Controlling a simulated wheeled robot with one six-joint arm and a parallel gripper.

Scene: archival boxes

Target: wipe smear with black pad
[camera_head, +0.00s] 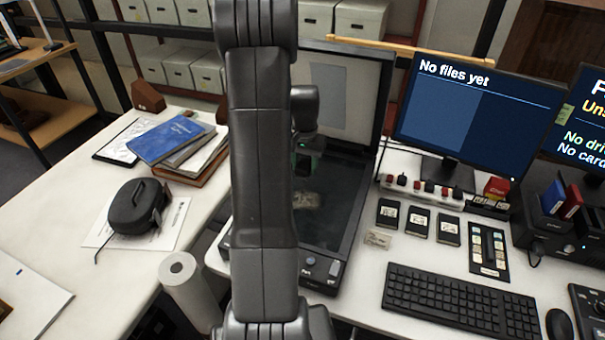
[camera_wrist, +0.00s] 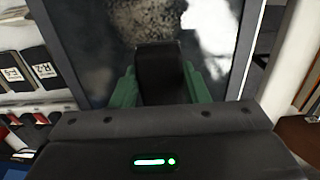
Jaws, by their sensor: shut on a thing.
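A flatbed scanner with its lid (camera_head: 345,92) raised stands on the desk, its dark glass (camera_head: 335,215) facing up. A pale, greyish smear (camera_head: 306,200) lies on the glass, partly behind my arm. It shows as a mottled patch at the top of the wrist view (camera_wrist: 157,22). My gripper (camera_head: 306,165) is over the glass, just behind the smear in the head view. In the wrist view its green fingers (camera_wrist: 160,85) are shut on the black pad (camera_wrist: 161,72). I cannot tell whether the pad touches the glass.
A paper roll (camera_head: 180,272) stands left of the scanner. A keyboard (camera_head: 455,305), black cartridges (camera_head: 419,222) and a monitor (camera_head: 470,110) are to the right. A blue book (camera_head: 165,138) and a black case (camera_head: 137,207) lie on the left table. The raised lid bounds the back of the glass.

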